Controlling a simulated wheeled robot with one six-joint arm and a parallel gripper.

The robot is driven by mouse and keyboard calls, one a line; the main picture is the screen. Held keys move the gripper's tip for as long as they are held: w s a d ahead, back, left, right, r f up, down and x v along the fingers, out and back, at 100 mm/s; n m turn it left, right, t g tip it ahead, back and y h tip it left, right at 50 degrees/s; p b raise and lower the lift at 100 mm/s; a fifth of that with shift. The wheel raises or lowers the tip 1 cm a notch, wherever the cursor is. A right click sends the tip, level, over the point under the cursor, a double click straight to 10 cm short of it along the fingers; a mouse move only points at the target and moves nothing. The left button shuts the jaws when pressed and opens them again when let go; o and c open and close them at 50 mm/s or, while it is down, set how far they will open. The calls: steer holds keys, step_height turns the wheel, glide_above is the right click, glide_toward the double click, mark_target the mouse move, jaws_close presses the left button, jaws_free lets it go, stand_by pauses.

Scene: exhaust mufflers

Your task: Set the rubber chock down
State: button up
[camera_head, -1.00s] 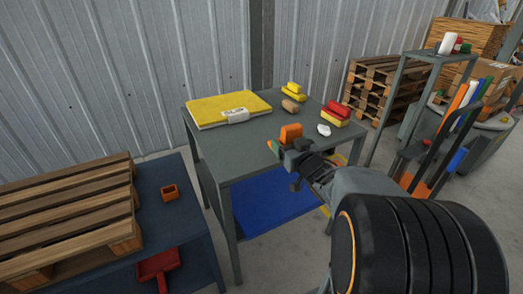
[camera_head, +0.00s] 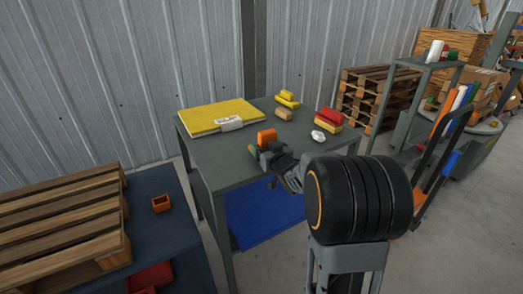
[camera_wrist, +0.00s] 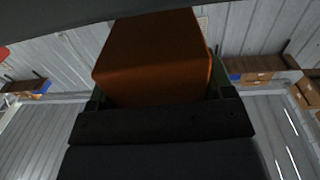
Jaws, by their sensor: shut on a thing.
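My gripper (camera_head: 264,149) is shut on an orange block, the rubber chock (camera_head: 267,136), in the head view. The chock stands up out of the jaws over the front part of the grey table (camera_head: 215,165). Whether its lower side touches the tabletop is hidden by the gripper. In the wrist view the chock (camera_wrist: 155,55) fills the upper middle, held between the dark fingers.
A yellow folder (camera_head: 195,117) with a white label lies at the table's left. Yellow blocks (camera_head: 288,99), a tan piece (camera_head: 284,114), a white lump (camera_head: 318,136) and a red-and-yellow stack (camera_head: 329,118) lie behind and right. A pallet (camera_head: 60,220) and orange box (camera_head: 161,203) are left.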

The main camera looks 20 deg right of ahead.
steer(key=shift+w+f, duration=0.35)
steer(key=shift+w, duration=0.45)
steer(key=w+f, duration=0.1)
steer(key=w+f+b, duration=0.1)
steer(key=shift+w+a, duration=0.1)
steer(key=shift+w, duration=0.3)
steer(key=shift+w+r, duration=0.1)
steer(key=shift+f, duration=0.2)
steer(key=o, duration=0.6)
steer(key=shift+f, duration=0.15)
steer(key=o, duration=0.5)
